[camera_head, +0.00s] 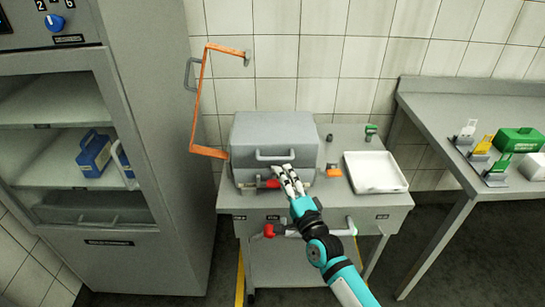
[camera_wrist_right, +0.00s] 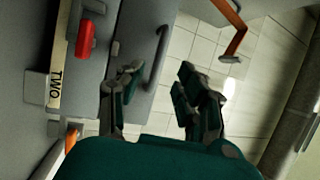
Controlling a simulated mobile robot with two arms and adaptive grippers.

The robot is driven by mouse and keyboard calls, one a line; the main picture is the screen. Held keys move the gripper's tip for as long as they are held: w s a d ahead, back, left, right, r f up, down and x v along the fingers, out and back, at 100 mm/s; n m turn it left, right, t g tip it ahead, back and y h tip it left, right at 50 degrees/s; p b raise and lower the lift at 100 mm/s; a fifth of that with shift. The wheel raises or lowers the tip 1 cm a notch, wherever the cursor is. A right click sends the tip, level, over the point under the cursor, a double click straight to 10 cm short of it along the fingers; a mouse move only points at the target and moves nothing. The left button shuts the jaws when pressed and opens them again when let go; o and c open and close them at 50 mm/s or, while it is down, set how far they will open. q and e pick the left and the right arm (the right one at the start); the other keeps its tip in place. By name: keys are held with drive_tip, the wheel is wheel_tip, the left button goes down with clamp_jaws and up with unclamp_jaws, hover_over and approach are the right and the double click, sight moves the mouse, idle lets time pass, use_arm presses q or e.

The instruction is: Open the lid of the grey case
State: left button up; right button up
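The grey case (camera_head: 272,132) stands on the grey cart with its lid down. A handle (camera_head: 274,157) runs along the lid's front, and a red latch (camera_head: 268,184) sits below it. My right gripper (camera_head: 287,172) is in front of the case, right of the latch. In the right wrist view the right gripper (camera_wrist_right: 160,76) is open, with its two fingers well apart. There the case handle (camera_wrist_right: 158,55) appears between the fingertips; contact cannot be told. The red latch (camera_wrist_right: 87,38) lies left of the fingers, near a "TWO" label. My left gripper is out of view.
A white tray (camera_head: 375,188), an orange block (camera_head: 333,171) and a green-topped item (camera_head: 371,131) are on the cart, right of the case. An orange frame (camera_head: 198,110) projects at the wall on the left. A grey cabinet (camera_head: 180,200) stands left, a table (camera_head: 440,110) right.

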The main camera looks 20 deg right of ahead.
sight(274, 159)
drive_tip(key=x, duration=0.8)
drive_tip(key=shift+f, duration=0.1)
drive_tip(key=shift+c, duration=0.2)
clamp_jaws()
